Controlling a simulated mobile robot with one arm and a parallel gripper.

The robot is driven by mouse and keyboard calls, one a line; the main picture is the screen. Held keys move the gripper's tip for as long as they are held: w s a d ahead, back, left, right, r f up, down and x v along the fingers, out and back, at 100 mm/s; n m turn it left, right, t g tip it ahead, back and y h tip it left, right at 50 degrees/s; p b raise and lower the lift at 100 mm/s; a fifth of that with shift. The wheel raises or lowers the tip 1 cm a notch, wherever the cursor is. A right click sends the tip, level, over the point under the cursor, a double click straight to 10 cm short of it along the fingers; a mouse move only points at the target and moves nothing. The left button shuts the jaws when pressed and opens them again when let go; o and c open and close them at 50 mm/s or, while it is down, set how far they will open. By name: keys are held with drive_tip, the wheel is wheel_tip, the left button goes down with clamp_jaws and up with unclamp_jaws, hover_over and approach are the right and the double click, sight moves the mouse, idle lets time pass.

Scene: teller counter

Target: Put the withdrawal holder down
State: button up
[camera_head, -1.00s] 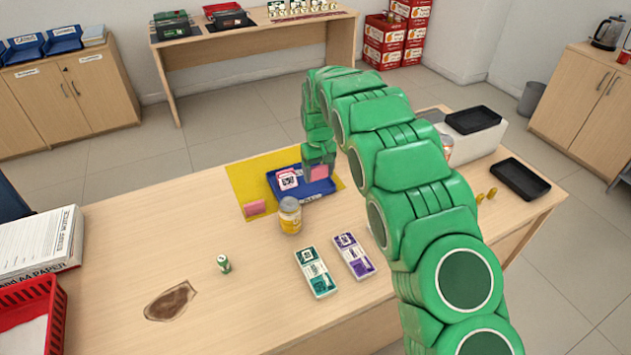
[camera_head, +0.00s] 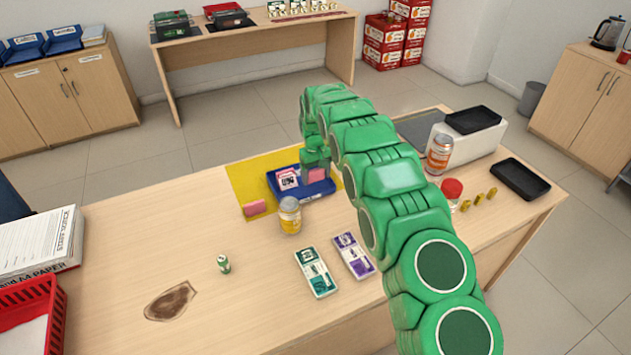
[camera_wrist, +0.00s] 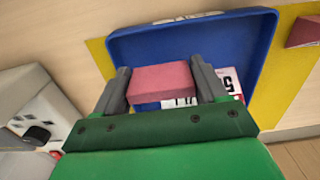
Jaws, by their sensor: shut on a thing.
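My gripper (camera_head: 316,168) is over the right part of a blue tray (camera_head: 325,192), shut on a pink block (camera_head: 317,176). In the wrist view the block (camera_wrist: 160,82) sits between the two fingers of my gripper (camera_wrist: 162,84), with the blue tray (camera_wrist: 255,45) behind it. I cannot tell whether the block touches the tray floor. A white and red card with a printed code (camera_head: 288,180) is in the left part of the tray. No label reading withdrawal is legible, but the pink block is the thing held.
The tray is on a yellow mat (camera_head: 243,184) with another pink block (camera_head: 255,208) at its left. A yellow-labelled jar (camera_head: 290,216) stands close in front. Green (camera_head: 317,272) and purple (camera_head: 353,255) note bundles lie nearer.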

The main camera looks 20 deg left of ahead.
sight(315, 180)
drive_tip(key=shift+w+a+f, duration=0.15)
drive_tip(key=shift+f, duration=1.65)
drive_tip(key=o, duration=0.8)
drive_tip(key=shift+f, duration=0.1)
drive_tip(key=shift+c, duration=0.2)
wheel_tip(315, 180, up, 12)
drive_tip(key=shift+f, duration=0.2)
drive_tip(key=shift+r, duration=0.35)
